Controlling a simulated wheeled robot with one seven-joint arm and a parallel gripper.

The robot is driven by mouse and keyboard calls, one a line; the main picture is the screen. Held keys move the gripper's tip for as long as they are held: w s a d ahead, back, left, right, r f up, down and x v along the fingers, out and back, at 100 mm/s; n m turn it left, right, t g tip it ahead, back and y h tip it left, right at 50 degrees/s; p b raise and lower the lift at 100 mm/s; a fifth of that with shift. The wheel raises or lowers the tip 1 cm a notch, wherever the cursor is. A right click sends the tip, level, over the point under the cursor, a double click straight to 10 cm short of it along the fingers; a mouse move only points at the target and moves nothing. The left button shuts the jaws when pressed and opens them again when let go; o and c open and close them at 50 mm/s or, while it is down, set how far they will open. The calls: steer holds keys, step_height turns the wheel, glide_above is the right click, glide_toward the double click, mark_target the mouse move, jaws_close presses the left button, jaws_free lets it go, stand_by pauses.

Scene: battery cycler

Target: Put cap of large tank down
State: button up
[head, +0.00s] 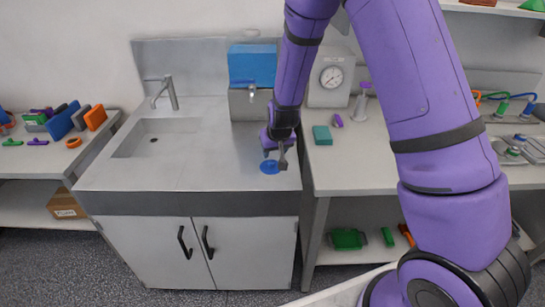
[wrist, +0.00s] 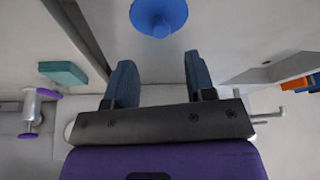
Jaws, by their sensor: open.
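The blue round cap (head: 270,167) lies on the steel sink counter, near its front right corner. In the wrist view the cap (wrist: 158,16) is a blue disc with a knob in its middle, ahead of the fingertips and apart from them. My gripper (head: 277,154) is just above the cap. In the wrist view my gripper (wrist: 158,70) has its two blue-grey fingers wide apart with nothing between them. The tank (head: 252,82), with a blue upper part, a grey lower part and a tap, stands at the back of the counter.
A sink basin (head: 157,138) with a faucet (head: 166,92) is at the left. On the right-hand bench are a teal block (head: 322,135) and a pressure gauge unit (head: 331,82). The counter between basin and cap is clear.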

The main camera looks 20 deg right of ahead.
steer(key=s+d+r, duration=0.1)
steer(key=s+r, duration=0.4)
steer(key=r, duration=0.3)
steer(key=s+d+r+y, duration=0.1)
steer(key=s+r, duration=0.4)
steer(key=r, duration=0.4)
steer(key=s+d+r, duration=0.1)
steer(key=s+r, duration=0.3)
steer(key=r, duration=0.4)
steer(key=s+d+r, duration=0.2)
steer(key=s+r, duration=0.2)
steer(key=s, duration=0.6)
steer(key=s+d+r+h, duration=0.1)
steer(key=s+r, duration=0.3)
steer(key=s, duration=0.6)
steer(key=shift+s+d+r+t, duration=0.15)
steer(key=shift+d+t, duration=0.25)
steer(key=shift+d, duration=0.05)
